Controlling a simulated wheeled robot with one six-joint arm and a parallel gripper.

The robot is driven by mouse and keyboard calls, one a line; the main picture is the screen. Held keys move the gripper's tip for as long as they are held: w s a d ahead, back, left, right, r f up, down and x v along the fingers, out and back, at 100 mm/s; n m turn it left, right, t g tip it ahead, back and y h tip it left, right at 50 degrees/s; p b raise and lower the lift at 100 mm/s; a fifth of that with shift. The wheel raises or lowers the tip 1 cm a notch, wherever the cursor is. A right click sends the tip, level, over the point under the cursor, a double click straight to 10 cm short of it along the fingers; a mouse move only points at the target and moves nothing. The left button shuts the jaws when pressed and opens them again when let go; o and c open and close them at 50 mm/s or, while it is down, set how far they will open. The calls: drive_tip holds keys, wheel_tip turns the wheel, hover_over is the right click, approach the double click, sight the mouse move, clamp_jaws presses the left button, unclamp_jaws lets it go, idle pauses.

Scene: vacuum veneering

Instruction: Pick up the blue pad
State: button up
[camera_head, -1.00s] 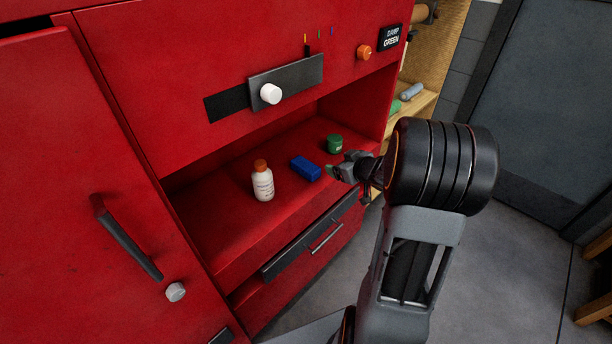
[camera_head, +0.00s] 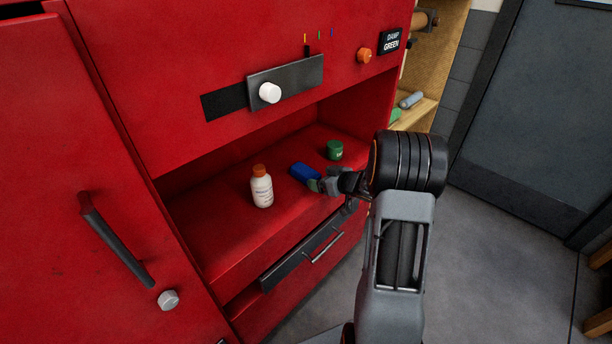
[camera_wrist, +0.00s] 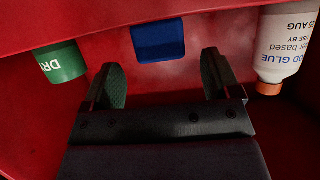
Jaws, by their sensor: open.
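The blue pad (camera_head: 304,173) lies on the red shelf of the open recess, between a white bottle and a green jar. It also shows in the wrist view (camera_wrist: 158,41), just beyond the fingertips and roughly centred between them. My gripper (camera_head: 322,185) is at the pad's near right end in the head view and hides part of it. In the wrist view my gripper (camera_wrist: 163,72) has its two fingers spread apart, with nothing between them.
The white glue bottle (camera_head: 262,188) with an orange cap stands left of the pad. The green jar (camera_head: 334,150) stands behind it to the right. A dark drawer front (camera_head: 296,257) with a handle is below the shelf. The recess's right wall (camera_head: 360,103) is close by.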

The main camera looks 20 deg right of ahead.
sight(316, 177)
drive_tip(key=shift+b+x, duration=0.35)
drive_tip(key=shift+x, duration=2.05)
drive_tip(key=shift+r, duration=0.1)
drive_tip(key=c, duration=1)
drive_tip(key=shift+r, duration=0.1)
